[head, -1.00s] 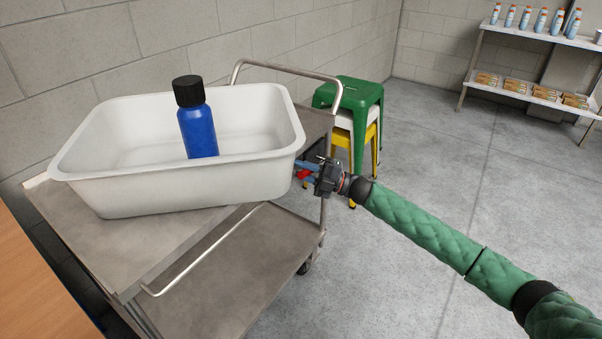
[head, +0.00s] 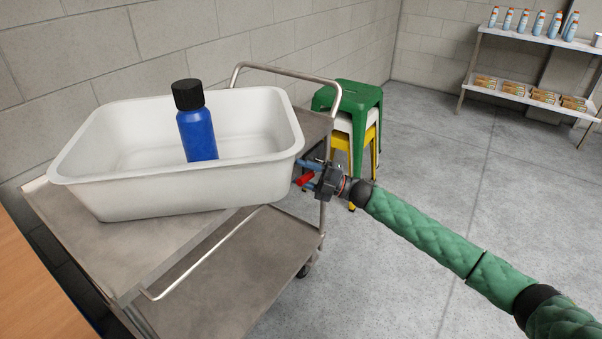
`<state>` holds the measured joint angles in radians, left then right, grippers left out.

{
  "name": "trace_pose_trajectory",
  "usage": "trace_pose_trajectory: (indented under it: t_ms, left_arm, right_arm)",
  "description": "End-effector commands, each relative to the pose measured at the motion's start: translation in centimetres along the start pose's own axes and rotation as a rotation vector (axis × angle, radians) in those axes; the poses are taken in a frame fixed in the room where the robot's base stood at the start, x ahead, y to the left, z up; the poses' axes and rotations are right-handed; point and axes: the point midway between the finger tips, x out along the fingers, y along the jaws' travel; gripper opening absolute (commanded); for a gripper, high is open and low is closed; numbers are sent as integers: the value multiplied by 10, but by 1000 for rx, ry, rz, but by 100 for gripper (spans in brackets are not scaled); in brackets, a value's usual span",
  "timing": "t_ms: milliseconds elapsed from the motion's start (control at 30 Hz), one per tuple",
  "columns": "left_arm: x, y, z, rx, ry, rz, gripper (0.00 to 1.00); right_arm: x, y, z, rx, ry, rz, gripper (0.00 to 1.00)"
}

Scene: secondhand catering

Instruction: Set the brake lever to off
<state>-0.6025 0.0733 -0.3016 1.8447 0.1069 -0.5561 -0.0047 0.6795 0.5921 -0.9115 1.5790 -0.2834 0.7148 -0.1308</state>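A small red lever (head: 305,180) shows at the right side of the metal cart (head: 86,236), just below the white tub's right end. I take it to be the brake lever; any off marking is too small to see. My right gripper (head: 308,174), with blue fingers on a dark wrist and a green padded arm, reaches it from the right. The fingers look spread, one above and one below the red lever; contact cannot be made out. My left gripper is not in view.
A white tub (head: 102,190) holding a blue bottle (head: 198,132) with a black cap stands on the cart's top. Stacked stools (head: 352,97) stand behind the cart. A shelf (head: 540,42) with bottles and packs is at the back right. The grey floor on the right is clear.

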Motion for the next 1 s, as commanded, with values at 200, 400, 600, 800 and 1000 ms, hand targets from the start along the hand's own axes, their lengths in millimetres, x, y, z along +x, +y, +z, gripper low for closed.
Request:
trace_pose_trajectory:
  t_ms: [200, 400, 600, 800, 1000]
  left_arm:
    - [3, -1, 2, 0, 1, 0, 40]
    - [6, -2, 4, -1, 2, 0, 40]
    - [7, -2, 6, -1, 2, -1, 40]
    - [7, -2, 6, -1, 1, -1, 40]
    - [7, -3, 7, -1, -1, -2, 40]
  right_arm:
    - [-25, -1, 0, 0, -1, -1, 43]
    - [-56, -2, 0, 1, -2, -1, 43]
    - [-74, -1, 0, 1, 0, 0, 43]
    - [-74, 0, 0, 1, 0, 0, 43]
    - [-74, -1, 0, 1, 0, 0, 43]
